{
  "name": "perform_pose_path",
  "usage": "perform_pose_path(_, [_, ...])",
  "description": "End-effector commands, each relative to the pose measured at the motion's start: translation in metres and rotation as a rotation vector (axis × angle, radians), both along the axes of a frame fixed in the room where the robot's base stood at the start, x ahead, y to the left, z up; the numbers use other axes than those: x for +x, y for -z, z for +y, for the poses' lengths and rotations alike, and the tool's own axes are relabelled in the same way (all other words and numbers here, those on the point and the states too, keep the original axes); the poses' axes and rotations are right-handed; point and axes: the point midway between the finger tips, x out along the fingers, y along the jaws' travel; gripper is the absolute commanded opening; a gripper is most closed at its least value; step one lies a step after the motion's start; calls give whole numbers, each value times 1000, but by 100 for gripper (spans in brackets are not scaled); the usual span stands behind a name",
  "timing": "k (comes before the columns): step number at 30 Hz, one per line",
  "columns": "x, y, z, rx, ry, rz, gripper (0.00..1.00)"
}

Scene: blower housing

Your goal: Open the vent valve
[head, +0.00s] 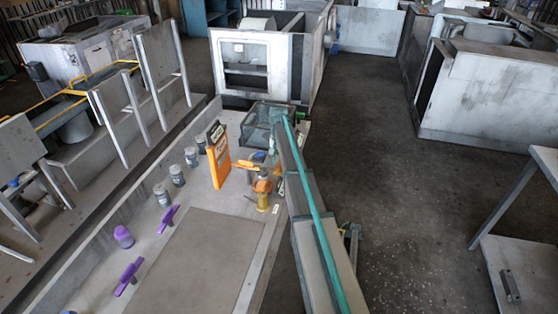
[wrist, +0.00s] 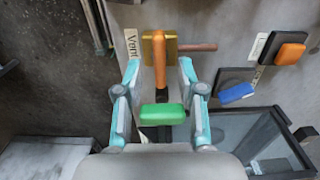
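The vent valve's orange handle (wrist: 159,60) stands over a yellow square base (wrist: 149,44) in the wrist view, beside a label reading "Vent" (wrist: 131,43). A reddish-brown rod sticks out to the right of the base. My gripper (wrist: 159,66) is open, its teal-edged fingers on either side of the handle, with visible gaps on both sides. A green block (wrist: 162,113) shows lower between the fingers; I cannot tell what it belongs to. In the head view an orange and yellow valve (head: 263,187) stands on the bench beside my arm, which hides my gripper.
A dark-rimmed bin (wrist: 284,123) is at lower right. On the bench are an orange panel (head: 217,161), purple handles (head: 127,275) and several small jars (head: 177,176).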

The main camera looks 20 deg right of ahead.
Motion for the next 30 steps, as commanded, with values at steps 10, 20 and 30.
perform_pose_path(10, [0, 16, 0, -1, 0, -1, 39])
perform_pose_path(20, [0, 15, 0, -1, 0, -1, 9])
perform_pose_path(30, [0, 15, 0, -1, -6, -1, 0])
